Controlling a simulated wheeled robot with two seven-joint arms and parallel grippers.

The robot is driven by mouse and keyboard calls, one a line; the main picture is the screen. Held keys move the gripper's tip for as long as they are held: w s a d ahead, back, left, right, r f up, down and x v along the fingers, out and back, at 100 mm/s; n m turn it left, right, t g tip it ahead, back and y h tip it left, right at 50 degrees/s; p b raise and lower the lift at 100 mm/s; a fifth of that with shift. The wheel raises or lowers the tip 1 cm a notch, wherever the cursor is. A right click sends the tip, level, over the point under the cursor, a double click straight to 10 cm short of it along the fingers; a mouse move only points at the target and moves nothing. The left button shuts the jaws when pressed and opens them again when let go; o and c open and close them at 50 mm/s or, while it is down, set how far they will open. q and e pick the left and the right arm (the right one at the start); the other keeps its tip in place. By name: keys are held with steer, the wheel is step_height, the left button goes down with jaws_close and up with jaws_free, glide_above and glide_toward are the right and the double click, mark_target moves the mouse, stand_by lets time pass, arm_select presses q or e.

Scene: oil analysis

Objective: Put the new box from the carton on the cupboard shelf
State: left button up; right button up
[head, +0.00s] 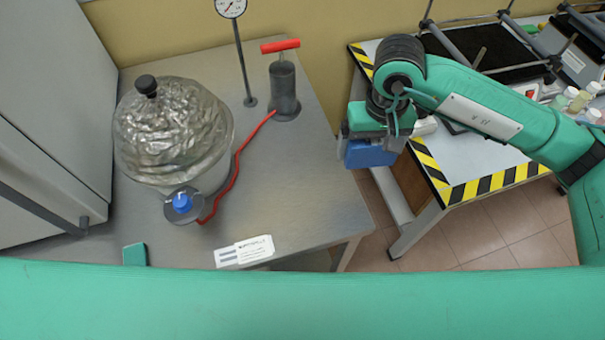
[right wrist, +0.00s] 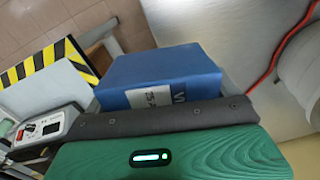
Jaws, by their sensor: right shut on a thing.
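A blue box (head: 369,154) hangs from my right gripper (head: 370,138) in the head view, in the gap between the two tables. The gripper is shut on it and partly hides its upper side. In the right wrist view the blue box (right wrist: 165,78) has a white label with dark print and lies beyond the dark edge of my gripper. My left gripper is not in view; a green arm link of mine fills the bottom of the head view. Neither the carton nor an open cupboard shelf can be seen.
The left metal table (head: 290,190) holds a foil-covered vessel (head: 172,125), a red-handled pump (head: 284,88), a gauge (head: 231,8) and a red hose. A striped-edge bench (head: 470,165) with equipment stands right. A pale cabinet-like panel (head: 50,110) stands far left.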

steer(key=s+a+r+n, duration=0.25)
steer(key=a+r, duration=0.25)
steer(key=a, duration=0.3)
steer(key=p, duration=0.3)
glide_above(320, 200)
steer(key=shift+m, duration=0.25)
step_height(320, 200, down, 14)
steer(key=shift+f, duration=0.85)
step_height(320, 200, down, 3)
steer(key=shift+f, duration=0.4)
steer(key=o, duration=0.9)
steer(key=shift+c, duration=0.2)
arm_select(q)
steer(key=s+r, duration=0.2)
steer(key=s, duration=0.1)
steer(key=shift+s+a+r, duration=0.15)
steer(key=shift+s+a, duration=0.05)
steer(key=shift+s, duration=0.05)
arm_select(e)
steer(key=shift+r, duration=0.1)
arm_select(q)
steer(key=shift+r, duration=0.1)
